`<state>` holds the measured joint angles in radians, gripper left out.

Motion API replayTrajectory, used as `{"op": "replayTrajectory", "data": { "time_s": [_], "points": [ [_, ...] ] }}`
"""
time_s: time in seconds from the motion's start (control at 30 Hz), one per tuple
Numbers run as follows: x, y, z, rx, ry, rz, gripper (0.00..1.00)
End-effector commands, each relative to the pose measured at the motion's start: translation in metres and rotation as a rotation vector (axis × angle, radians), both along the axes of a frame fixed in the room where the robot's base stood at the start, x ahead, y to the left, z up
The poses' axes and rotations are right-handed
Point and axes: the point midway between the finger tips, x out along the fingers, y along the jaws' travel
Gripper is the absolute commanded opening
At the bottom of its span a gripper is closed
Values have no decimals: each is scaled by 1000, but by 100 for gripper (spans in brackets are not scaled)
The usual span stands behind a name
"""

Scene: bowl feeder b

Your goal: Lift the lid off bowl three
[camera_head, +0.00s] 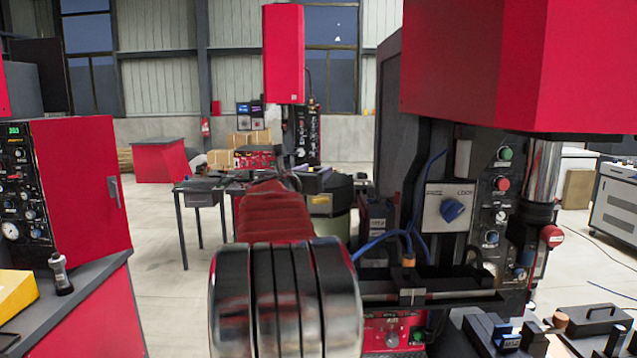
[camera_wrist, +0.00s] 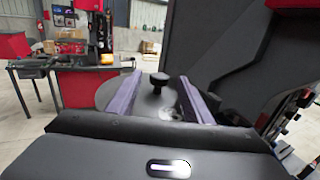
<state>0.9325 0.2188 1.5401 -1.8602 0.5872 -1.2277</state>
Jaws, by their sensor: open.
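In the wrist view a round grey lid (camera_wrist: 150,103) with a black knob (camera_wrist: 159,77) lies ahead of my gripper (camera_wrist: 159,84). My gripper is open, with one purple-grey finger on each side of the knob in the picture. I see room between the knob and both fingers; I cannot tell whether the fingertips are level with it. In the head view a dark-topped, pale green round vessel (camera_head: 333,226) stands just beyond my arm, partly hidden by it. No bowl number is readable.
A tall dark and red machine with a blue lock knob (camera_head: 452,209) stands close on the right. A table (camera_head: 190,190) stands behind on the left. A red console (camera_head: 80,200) is at the left edge. Open floor lies between the console and table.

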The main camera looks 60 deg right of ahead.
Motion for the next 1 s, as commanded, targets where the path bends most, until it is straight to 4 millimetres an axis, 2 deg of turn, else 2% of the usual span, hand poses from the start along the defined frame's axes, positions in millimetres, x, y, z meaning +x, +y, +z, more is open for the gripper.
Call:
{"op": "replayTrajectory", "data": {
  "time_s": [0.2, 0.73, 1.0],
  "points": [
    [1, -16, 0, 0, 0, -1, 46],
    [1, -16, 0, 0, 0, 0, 46],
    [1, -16, 0, 0, -1, 0, 28]
  ]
}}
